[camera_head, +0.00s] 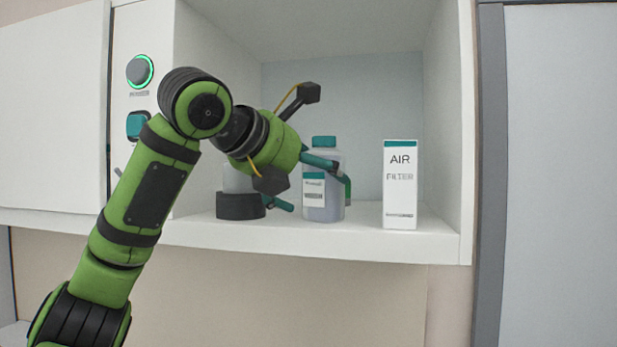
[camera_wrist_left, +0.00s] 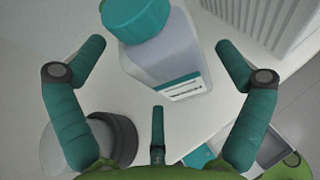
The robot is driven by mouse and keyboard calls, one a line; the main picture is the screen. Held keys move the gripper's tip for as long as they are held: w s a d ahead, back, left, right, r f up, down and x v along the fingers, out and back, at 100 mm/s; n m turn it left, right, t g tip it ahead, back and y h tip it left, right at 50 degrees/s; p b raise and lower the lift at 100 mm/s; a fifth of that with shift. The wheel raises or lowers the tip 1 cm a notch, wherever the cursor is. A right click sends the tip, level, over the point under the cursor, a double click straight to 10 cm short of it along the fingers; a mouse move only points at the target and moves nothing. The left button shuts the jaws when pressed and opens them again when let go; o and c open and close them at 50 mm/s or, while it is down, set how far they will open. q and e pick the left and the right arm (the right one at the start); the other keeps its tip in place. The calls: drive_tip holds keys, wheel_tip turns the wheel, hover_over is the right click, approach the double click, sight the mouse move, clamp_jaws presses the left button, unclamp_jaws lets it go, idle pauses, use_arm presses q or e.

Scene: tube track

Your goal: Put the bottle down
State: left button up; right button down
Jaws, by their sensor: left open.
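The bottle (camera_head: 324,205) is pale grey with a teal cap and a white and teal label. It stands upright on the white shelf (camera_head: 350,237) inside the open cabinet. My left gripper (camera_head: 309,182) reaches in from the left, beside the bottle. In the left wrist view the bottle (camera_wrist_left: 174,55) is ahead of the spread teal fingers (camera_wrist_left: 160,65), with visible gaps on both sides. The gripper is open and holds nothing. Part of the bottle is hidden by a finger in the head view. My right gripper is in neither view.
A white air filter box (camera_head: 400,190) stands to the right of the bottle. A container with a dark base (camera_head: 240,207) stands to the left, partly behind my gripper. The cabinet's right wall (camera_head: 457,130) and left panel with a green-lit knob (camera_head: 140,71) bound the space.

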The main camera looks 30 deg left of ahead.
use_arm(q)
drive_tip(key=shift+s+r, duration=0.2)
drive_tip(key=shift+s, duration=0.2)
drive_tip(key=b+v, duration=0.3)
drive_tip(key=v, duration=0.8)
drive_tip(key=shift+s+b, duration=0.2)
drive_tip(key=shift+b, duration=0.2)
